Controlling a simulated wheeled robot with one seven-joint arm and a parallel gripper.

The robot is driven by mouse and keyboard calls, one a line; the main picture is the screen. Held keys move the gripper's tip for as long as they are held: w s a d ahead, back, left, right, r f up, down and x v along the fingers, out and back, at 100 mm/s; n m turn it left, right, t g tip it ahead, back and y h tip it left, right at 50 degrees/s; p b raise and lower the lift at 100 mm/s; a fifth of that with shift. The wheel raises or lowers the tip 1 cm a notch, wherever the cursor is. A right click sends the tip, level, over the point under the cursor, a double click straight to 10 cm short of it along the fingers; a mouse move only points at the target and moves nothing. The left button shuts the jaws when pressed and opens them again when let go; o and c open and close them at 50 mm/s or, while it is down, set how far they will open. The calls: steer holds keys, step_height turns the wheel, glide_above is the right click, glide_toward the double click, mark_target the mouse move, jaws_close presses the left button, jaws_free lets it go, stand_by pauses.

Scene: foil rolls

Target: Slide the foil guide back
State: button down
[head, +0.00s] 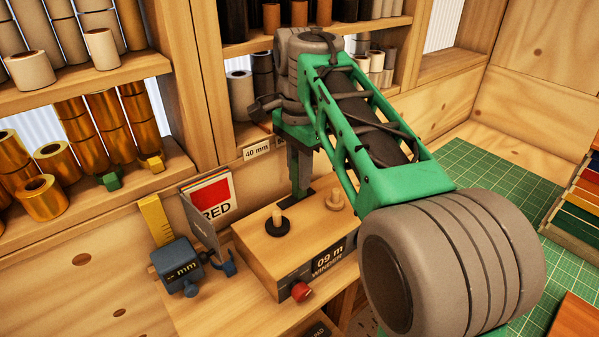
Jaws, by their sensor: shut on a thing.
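The winder (262,256) is a wooden box labelled "09 m WINDER" in the lower middle of the head view, with a black spindle (278,224), a wooden spindle (335,200) and a red knob (301,292). My gripper (299,190) points down at the back of the winder's top. It is shut on a small dark piece there, seemingly the foil guide, mostly hidden by the fingers. The piece sits behind and between the two spindles.
A grey-blue "mm" gauge (178,268) with a yellow strip and a "RED" card (212,200) stand left of the winder. Shelves of gold rolls (56,160) and pale rolls (102,48) are behind. A green cutting mat (500,170) lies at right, partly clear.

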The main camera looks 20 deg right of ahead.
mark_target(285, 204)
stand_by(0.6)
steer(key=shift+s+a, duration=0.25)
steer(key=shift+a, duration=0.35)
steer(key=shift+s+a, duration=0.25)
steer(key=shift+a, duration=0.35)
steer(key=shift+s+a, duration=0.25)
steer(key=shift+a, duration=0.35)
steer(key=c, duration=1.4)
jaws_free()
steer(key=shift+a, duration=0.2)
steer(key=shift+o, duration=0.5)
steer(key=shift+d, duration=0.15)
step_height(285, 204, up, 8)
steer(key=shift+p, duration=0.3)
